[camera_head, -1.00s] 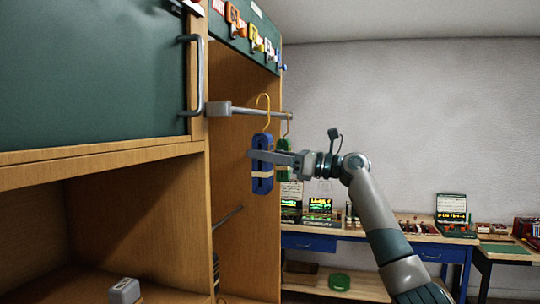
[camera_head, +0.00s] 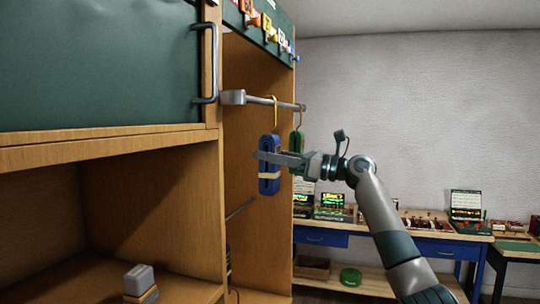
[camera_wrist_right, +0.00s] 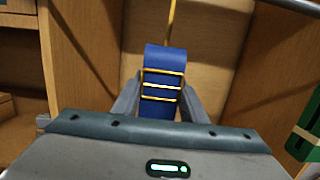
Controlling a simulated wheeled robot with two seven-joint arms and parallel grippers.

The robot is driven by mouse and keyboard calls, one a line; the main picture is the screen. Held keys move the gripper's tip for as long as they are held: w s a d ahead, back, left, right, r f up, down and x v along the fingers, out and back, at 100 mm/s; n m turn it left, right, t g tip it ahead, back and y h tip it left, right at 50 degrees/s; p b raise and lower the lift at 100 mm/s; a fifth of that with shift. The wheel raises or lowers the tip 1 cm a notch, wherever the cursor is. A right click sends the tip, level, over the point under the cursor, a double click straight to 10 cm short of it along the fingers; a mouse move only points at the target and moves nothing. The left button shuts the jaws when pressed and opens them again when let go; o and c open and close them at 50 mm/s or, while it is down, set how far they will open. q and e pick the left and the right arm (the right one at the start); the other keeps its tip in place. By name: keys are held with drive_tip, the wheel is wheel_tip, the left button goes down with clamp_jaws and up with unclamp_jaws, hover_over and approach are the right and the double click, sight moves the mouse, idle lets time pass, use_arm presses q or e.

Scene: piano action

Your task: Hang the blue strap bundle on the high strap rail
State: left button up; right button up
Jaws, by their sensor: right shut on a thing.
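The blue strap bundle (camera_head: 269,180) hangs upright in the head view, with a pale band around it and a yellow hook (camera_head: 275,112) on top. My right gripper (camera_head: 268,157) is shut on the bundle's body. In the right wrist view the blue bundle (camera_wrist_right: 165,58) sits between the two fingers. The hook's top shows at the high strap rail (camera_head: 255,100), slightly above the bar. I cannot tell whether it bears on the rail. My left gripper is not in view.
A green bundle (camera_head: 297,138) hangs near the rail's outer end, close to the right of the blue one. A lower bar (camera_head: 240,209) shows in the wooden cabinet (camera_head: 258,75). Coloured tags line the panel above. A workbench (camera_head: 385,233) stands at the back right.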

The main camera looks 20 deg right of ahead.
drive_tip(key=o, duration=1.4)
drive_tip(key=b+v, duration=0.8)
drive_tip(key=v, duration=0.9)
drive_tip(key=shift+s+d+b, duration=0.15)
drive_tip(key=shift+b, duration=0.2)
